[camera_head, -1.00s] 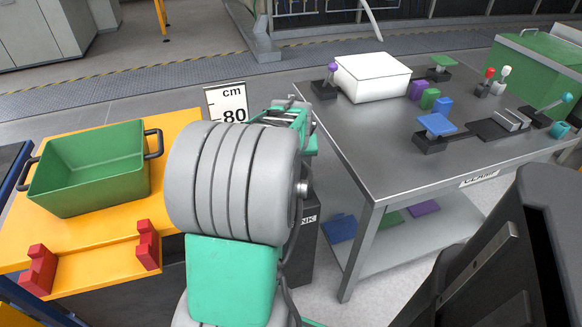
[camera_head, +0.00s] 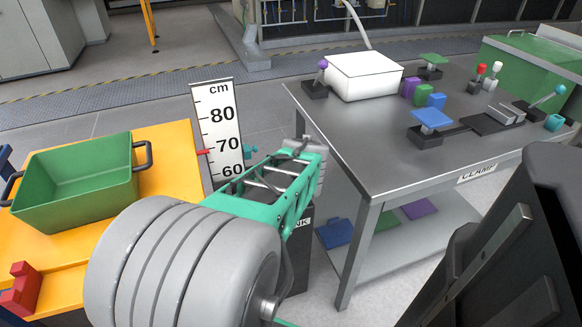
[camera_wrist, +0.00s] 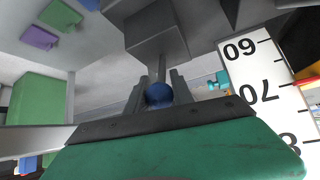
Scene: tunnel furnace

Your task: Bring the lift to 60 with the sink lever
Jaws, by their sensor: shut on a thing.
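The sink lever shows in the wrist view as a blue ball knob (camera_wrist: 159,94) on a short stem from a dark box (camera_wrist: 157,42). My gripper (camera_wrist: 160,97) is shut on the knob, one finger on each side. In the head view my arm hides the gripper and lever; part of the lever's dark box (camera_head: 298,240) shows, its label ending in "NK". The lift is the yellow platform (camera_head: 170,150) at left. Its red pointer (camera_head: 204,152) sits between 60 and 70 on the white cm scale (camera_head: 216,128), a bit nearer 70.
A green pot (camera_head: 75,185) stands on the platform, with a red bracket (camera_head: 22,288) near its front. A teal marker (camera_head: 250,152) is right of the scale. A steel table (camera_head: 365,150) at right carries a white box (camera_head: 364,76), levers and coloured blocks.

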